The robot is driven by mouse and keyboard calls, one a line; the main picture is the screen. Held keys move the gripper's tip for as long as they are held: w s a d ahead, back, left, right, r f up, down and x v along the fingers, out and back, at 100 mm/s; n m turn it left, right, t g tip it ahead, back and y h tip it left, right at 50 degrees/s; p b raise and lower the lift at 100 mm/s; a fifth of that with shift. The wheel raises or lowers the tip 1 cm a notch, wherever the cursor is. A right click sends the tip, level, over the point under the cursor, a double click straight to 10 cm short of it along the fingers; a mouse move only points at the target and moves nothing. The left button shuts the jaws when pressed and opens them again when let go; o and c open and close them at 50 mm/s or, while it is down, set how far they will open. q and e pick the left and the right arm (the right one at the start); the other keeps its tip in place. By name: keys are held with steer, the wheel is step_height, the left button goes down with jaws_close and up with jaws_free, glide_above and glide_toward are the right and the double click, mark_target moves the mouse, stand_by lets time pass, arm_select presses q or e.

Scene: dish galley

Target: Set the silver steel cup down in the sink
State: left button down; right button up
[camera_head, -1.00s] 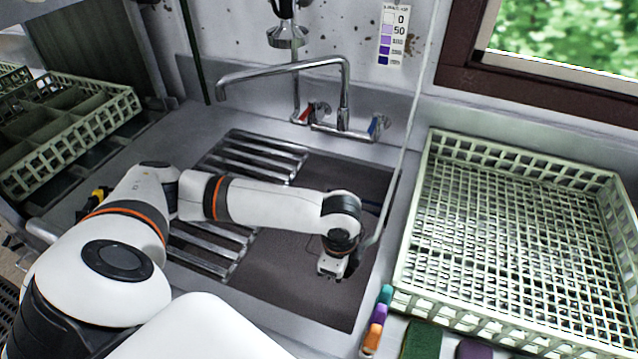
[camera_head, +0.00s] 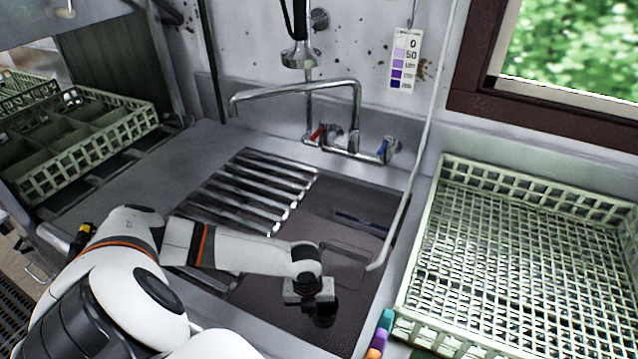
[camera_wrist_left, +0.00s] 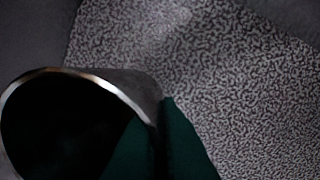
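The sink (camera_head: 352,290) is a dark basin with a slatted metal rack over its left part. My left gripper (camera_head: 318,312) points down over the front middle of the basin; its fingers are dark and small there. In the left wrist view the silver steel cup (camera_wrist_left: 90,75) shows its bright round rim and dark inside. The dark green fingers (camera_wrist_left: 160,150) pinch the cup's wall, one inside the mouth and one outside. Speckled grey surface lies beyond the cup; I cannot tell whether the cup touches it. In the head view the cup is not clearly distinguishable. My right gripper is not in view.
A faucet (camera_head: 290,92) reaches over the back of the basin. A thin blue item (camera_head: 362,222) lies in its back right. A pale green rack (camera_head: 520,260) stands on the right, with coloured markers (camera_head: 380,335) beside it. A divided rack (camera_head: 85,140) is at left.

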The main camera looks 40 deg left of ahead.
arm_select(q)
step_height(320, 180, down, 10)
steer(key=shift+r, duration=0.1)
stand_by(0.4)
steer(key=shift+f, duration=0.25)
steer(key=c, duration=1.6)
jaws_free()
steer(key=shift+r, duration=0.1)
steer(key=r, duration=1.2)
steer(key=shift+s+a+r, duration=0.1)
steer(key=shift+s+a, duration=0.15)
steer(key=shift+a, duration=0.1)
